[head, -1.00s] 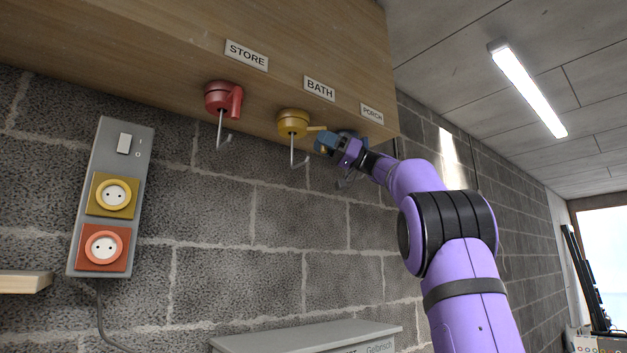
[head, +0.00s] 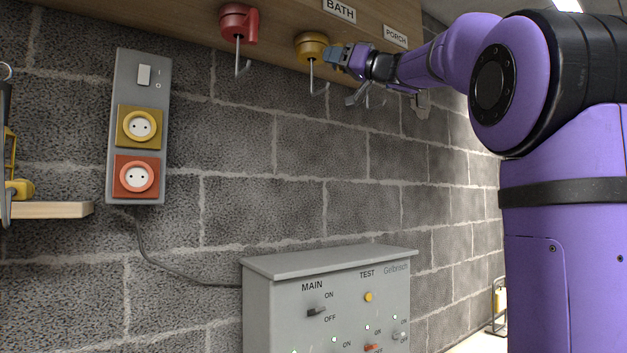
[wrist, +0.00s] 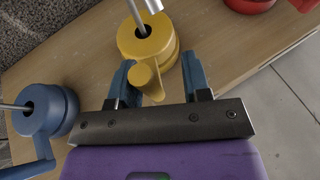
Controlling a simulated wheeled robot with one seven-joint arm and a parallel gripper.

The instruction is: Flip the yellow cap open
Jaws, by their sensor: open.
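The yellow cap (head: 311,45) is a round piece under the wooden board, with a metal hook hanging from it. In the wrist view the yellow cap (wrist: 147,42) has a short lever (wrist: 147,80) with a rounded end, pointing toward my gripper. My gripper (wrist: 156,62) is open, with one blue finger on each side of that lever. I cannot tell whether either finger touches it. In the head view my gripper (head: 334,58) is right beside the cap and hides its lever.
A red round piece (head: 238,20) and a blue one (wrist: 45,110) flank the yellow one on the wooden board (wrist: 95,65). Below are a grey socket panel (head: 115,90) and a grey switch box (head: 325,265). The block wall between is bare.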

